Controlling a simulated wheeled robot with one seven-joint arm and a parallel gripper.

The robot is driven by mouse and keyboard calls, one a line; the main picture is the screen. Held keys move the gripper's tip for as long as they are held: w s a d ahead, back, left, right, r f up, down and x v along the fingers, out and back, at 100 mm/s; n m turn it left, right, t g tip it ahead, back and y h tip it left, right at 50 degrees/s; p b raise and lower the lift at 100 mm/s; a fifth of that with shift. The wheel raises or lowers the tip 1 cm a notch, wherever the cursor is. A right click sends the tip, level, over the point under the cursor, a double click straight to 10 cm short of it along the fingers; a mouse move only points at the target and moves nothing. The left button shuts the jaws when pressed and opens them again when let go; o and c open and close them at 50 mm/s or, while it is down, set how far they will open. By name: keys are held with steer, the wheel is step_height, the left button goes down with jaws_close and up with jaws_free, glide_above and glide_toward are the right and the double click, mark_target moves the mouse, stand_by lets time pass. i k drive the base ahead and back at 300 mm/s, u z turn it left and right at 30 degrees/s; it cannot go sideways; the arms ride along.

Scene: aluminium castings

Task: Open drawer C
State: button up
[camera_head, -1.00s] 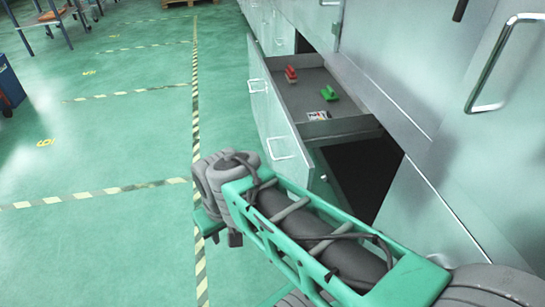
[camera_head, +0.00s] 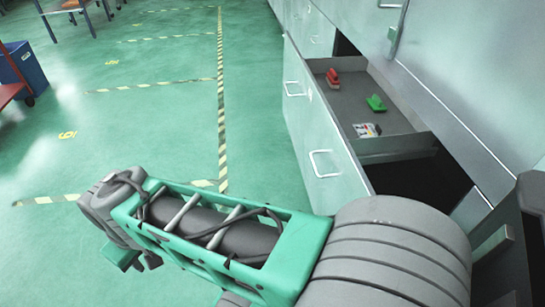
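A drawer (camera_head: 400,143) stands pulled out from the pale cabinet at the right of the head view. I see no letter, so I cannot tell if this is drawer C. My green and grey arm reaches left over the floor, apart from the drawer front.
A dark gap (camera_head: 425,182) lies below the drawer. Cabinet fronts (camera_head: 455,60) run along the right. The green floor (camera_head: 150,130) left of the drawer is clear, with striped tape lines. A blue bin (camera_head: 24,68) and a table (camera_head: 72,8) stand far left.

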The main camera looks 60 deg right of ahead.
mark_target(330, 154)
steer(key=z, duration=0.3)
steer(key=i, duration=1.1)
steer(key=z, duration=0.7)
